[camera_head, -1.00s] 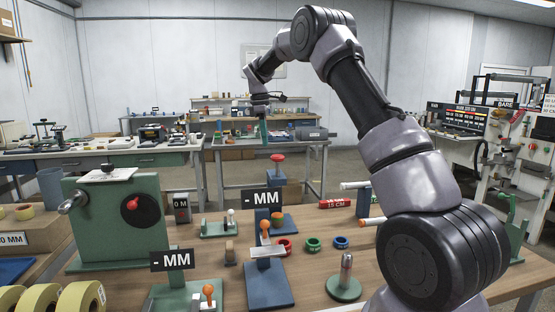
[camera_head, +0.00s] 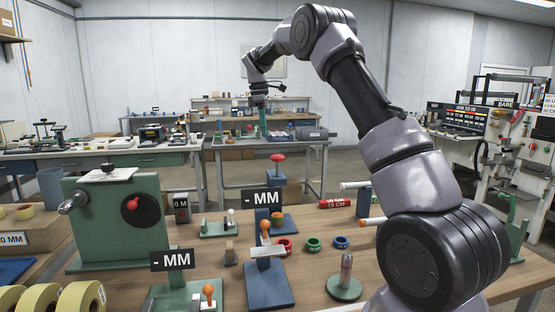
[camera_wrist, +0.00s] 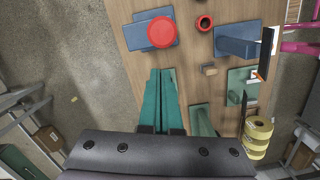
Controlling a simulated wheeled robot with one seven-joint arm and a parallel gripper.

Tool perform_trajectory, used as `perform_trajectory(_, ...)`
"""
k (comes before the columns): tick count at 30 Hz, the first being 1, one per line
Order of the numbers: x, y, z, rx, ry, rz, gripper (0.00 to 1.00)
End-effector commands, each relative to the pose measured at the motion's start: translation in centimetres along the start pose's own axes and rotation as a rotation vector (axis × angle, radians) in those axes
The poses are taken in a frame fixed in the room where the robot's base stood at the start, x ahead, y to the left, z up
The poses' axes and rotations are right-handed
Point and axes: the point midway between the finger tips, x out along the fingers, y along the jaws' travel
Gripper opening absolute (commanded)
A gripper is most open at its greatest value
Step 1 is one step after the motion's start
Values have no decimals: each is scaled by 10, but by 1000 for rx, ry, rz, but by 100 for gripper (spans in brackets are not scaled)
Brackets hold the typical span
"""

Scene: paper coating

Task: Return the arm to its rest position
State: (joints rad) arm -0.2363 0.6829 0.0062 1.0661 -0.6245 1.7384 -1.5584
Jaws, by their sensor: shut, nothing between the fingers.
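My arm (camera_head: 365,90) rises from the lower right in the head view, bends at a high elbow and reaches toward the upper middle. My gripper (camera_head: 263,134) hangs at its far end with the fingers pointing down, above and beyond the near bench. In the wrist view the two teal fingers of my gripper (camera_wrist: 160,72) lie side by side, shut and empty. A red round knob on a blue stand (camera_wrist: 162,32) shows just past the fingertips in that view. It also shows in the head view (camera_head: 278,158), below the gripper.
The wooden bench (camera_head: 210,260) carries a green machine (camera_head: 115,225), blue and green fixtures, small rings (camera_head: 314,243) and a red cylinder (camera_head: 338,203). Yellow rolls (camera_head: 60,297) stand at the front left. Another bench (camera_head: 270,145) is behind. The air around my gripper looks clear.

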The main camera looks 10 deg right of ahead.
Motion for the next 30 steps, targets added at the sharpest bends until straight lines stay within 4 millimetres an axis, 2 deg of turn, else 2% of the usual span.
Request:
perform_trajectory(5,-10,-5,7,32,13,10,0)
perform_trajectory(8,-30,-18,22,101,39,28,0)
perform_trajectory(11,-54,-38,43,203,80,50,0)
perform_trajectory(15,-82,-72,74,363,146,78,0)
perform_trajectory(21,-110,-127,115,595,249,107,0)
perform_trajectory(25,-119,-166,140,748,321,118,0)
perform_trajectory(30,-121,-219,169,951,423,123,0)
